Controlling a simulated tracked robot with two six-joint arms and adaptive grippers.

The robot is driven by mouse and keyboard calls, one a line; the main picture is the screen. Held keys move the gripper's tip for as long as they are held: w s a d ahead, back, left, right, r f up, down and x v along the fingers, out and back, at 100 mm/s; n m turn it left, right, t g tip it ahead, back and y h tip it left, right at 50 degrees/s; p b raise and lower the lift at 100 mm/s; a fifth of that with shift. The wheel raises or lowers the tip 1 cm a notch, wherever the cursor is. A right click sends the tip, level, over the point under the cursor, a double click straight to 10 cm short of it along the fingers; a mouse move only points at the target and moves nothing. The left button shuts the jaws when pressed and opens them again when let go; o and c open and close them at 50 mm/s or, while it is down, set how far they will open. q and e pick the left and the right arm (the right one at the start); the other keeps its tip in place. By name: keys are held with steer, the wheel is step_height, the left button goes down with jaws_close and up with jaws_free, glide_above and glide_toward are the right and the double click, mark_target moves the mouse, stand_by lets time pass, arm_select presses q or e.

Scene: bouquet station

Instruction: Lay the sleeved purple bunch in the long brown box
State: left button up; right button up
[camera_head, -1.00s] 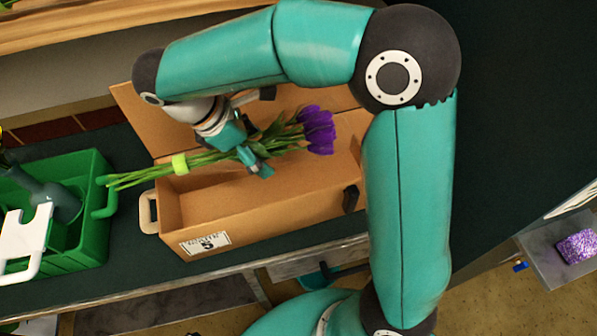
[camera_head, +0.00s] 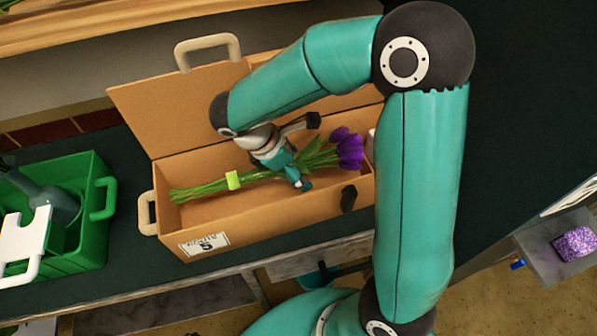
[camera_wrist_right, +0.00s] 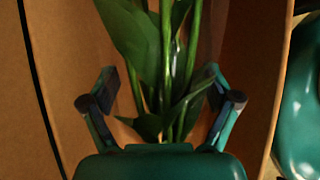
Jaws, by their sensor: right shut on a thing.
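The purple bunch (camera_head: 350,149) has purple blooms to the right, green stems to the left and a yellow-green band (camera_head: 233,180) around the stems. I see no wrap or sleeve on it. My right gripper (camera_head: 289,172) is shut on the bunch between band and blooms; its stems and leaves (camera_wrist_right: 168,60) run between the fingers in the right wrist view. The long brown box (camera_head: 270,222) stands open with its lid tilted back. The bunch lies lengthwise over the box's opening, stem ends inside the left end; whether it touches the floor is unclear. My left gripper is out of view.
A green crate (camera_head: 85,250) with a grey-blue vessel (camera_head: 52,203) and a white piece (camera_head: 20,240) stands left of the box. The box has a pale handle (camera_head: 146,213) at its left end and a dark latch (camera_head: 348,198) in front. My right arm hides the box's right end.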

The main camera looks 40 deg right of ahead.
steer(key=shift+f, duration=1.5)
